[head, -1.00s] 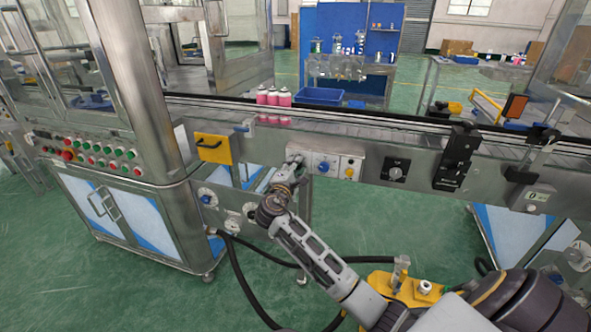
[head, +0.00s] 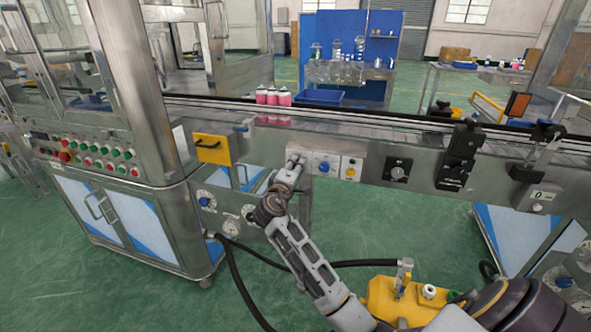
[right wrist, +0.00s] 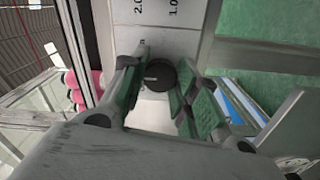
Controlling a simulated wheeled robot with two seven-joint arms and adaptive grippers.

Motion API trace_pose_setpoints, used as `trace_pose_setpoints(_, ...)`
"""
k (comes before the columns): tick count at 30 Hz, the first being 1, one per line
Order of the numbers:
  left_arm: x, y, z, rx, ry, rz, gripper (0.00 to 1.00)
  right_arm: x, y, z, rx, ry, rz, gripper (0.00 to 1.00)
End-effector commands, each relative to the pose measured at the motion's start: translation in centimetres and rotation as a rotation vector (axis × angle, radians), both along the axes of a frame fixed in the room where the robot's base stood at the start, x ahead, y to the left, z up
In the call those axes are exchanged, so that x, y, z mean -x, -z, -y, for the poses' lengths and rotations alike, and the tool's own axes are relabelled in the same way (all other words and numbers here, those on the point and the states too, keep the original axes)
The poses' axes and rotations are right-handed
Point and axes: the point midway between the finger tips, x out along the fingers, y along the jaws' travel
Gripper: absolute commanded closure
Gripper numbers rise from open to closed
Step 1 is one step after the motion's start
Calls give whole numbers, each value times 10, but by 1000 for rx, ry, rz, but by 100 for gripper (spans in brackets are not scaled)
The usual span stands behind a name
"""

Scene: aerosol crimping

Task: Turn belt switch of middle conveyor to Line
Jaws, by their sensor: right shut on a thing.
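A row of control plates is set in the front of the middle conveyor (head: 385,140). My right gripper (head: 296,161) is at the leftmost plate and hides most of it in the head view. In the right wrist view, its two fingers (right wrist: 158,82) are shut on either side of a round black knob (right wrist: 161,74) on a pale plate. The printed figures 2.0 and 1.0 show beyond the knob; its pointer position cannot be read. A blue knob (head: 323,168) and a yellow knob (head: 350,172) sit to the right. My left gripper is not in view.
A black dial (head: 397,171) and black brackets (head: 459,155) are farther right on the conveyor. A yellow box (head: 212,149) juts out left of my gripper. Pink cans (head: 272,97) stand on the belt. A button cabinet (head: 130,205) stands at the left.

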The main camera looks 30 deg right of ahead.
Motion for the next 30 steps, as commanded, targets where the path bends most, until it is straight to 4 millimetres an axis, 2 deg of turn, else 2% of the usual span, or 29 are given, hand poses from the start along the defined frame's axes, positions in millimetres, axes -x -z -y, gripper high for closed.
trace_pose_setpoints(6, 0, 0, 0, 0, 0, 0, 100, 0, 2, -1, -1, -2, -4, 94)
trace_pose_setpoints(7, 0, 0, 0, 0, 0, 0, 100, 0, 2, -1, -1, -2, -4, 68)
trace_pose_setpoints(12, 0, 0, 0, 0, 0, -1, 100, 0, 1, -1, -1, -2, -3, 47)
trace_pose_setpoints(23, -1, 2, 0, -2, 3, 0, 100, 0, 0, -1, 1, 0, -2, 47)
trace_pose_setpoints(30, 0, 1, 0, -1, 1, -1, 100, 8, 1, -10, 1, -1, -3, 47)
